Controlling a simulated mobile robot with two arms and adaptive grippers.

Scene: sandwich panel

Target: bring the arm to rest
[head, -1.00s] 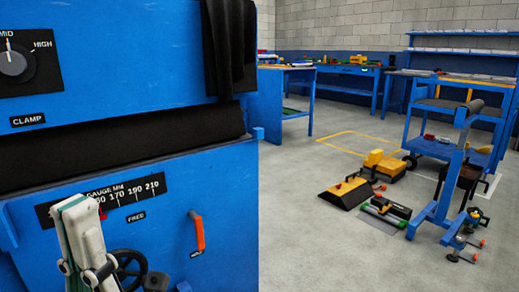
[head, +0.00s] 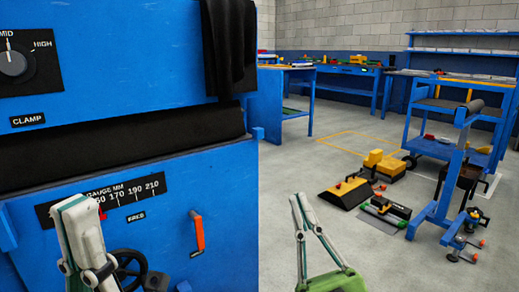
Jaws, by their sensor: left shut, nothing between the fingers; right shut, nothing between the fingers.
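My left gripper (head: 70,206), white with a green stripe, is shut and empty, pointing up in front of the lower blue panel at the bottom left. It covers part of the gauge scale (head: 125,193) and stands left of a black handwheel (head: 128,266). My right gripper (head: 299,201), with white fingers on a green body, is shut and empty at the bottom centre. Its fingers meet at the top, in front of the open grey floor, right of the blue machine. The rest of both arms is out of view.
The blue machine (head: 130,60) fills the left side, with a knob (head: 13,62), a black cloth (head: 230,45) and an orange lever (head: 198,232). Yellow-black equipment (head: 345,193) lies on the floor. A blue cart (head: 443,150) stands at the right, benches (head: 350,70) behind.

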